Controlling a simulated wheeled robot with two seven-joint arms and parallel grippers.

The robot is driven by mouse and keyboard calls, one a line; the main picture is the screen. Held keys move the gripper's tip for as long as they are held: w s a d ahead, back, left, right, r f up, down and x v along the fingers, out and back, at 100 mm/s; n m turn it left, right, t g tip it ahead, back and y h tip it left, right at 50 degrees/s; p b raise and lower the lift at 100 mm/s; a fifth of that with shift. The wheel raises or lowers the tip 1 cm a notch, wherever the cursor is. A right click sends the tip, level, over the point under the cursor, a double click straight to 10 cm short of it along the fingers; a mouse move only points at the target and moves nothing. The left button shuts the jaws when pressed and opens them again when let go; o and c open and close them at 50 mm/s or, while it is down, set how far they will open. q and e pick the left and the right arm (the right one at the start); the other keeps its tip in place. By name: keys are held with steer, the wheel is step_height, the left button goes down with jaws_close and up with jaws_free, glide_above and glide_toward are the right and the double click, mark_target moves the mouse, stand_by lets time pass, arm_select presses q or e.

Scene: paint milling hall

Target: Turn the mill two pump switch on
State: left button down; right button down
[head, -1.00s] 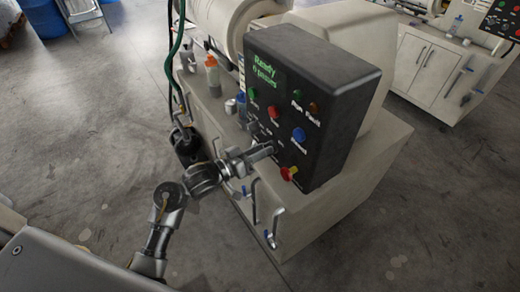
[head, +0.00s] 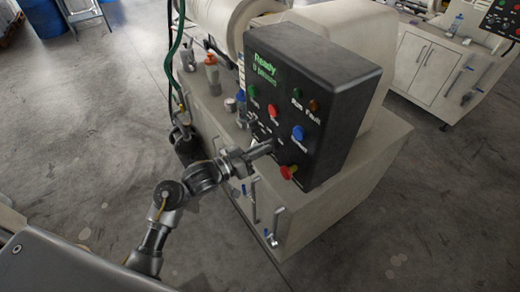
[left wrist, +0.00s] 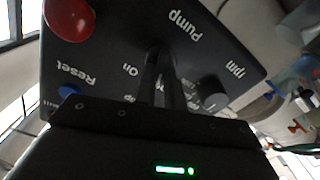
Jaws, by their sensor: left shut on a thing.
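The black control box (head: 342,98) stands tilted on the cream mill cabinet, its green screen reading "Ready". My left gripper (head: 268,148) reaches the lower part of its face, between the coloured buttons. In the left wrist view, my left gripper's narrow fingers (left wrist: 162,82) are shut around the pump switch just below the "Pump" label (left wrist: 183,25). The switch is dark and mostly hidden by the fingers. The "On" label (left wrist: 130,69) shows to the left of them, and another label is partly covered. I cannot tell the switch's exact position. My right gripper is not in view.
A red mushroom button (head: 288,172) sits close under my left gripper; the blue reset button (head: 298,133) is above it. The dark rpm knob (left wrist: 211,93) is beside the fingers. Bottles (head: 212,75) stand on the cabinet's ledge. Open concrete floor (head: 110,110) lies to the left.

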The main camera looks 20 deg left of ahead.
arm_select(q)
steer(key=m+b, duration=0.1)
steer(key=m, duration=0.2)
steer(key=m+b, duration=0.1)
steer(key=m, duration=0.2)
steer(key=m+b, duration=0.1)
steer(key=m, duration=0.3)
steer(key=shift+s+d, duration=0.2)
steer(key=shift+d, duration=0.05)
stand_by(0.5)
steer(key=c, duration=1.5)
jaws_free()
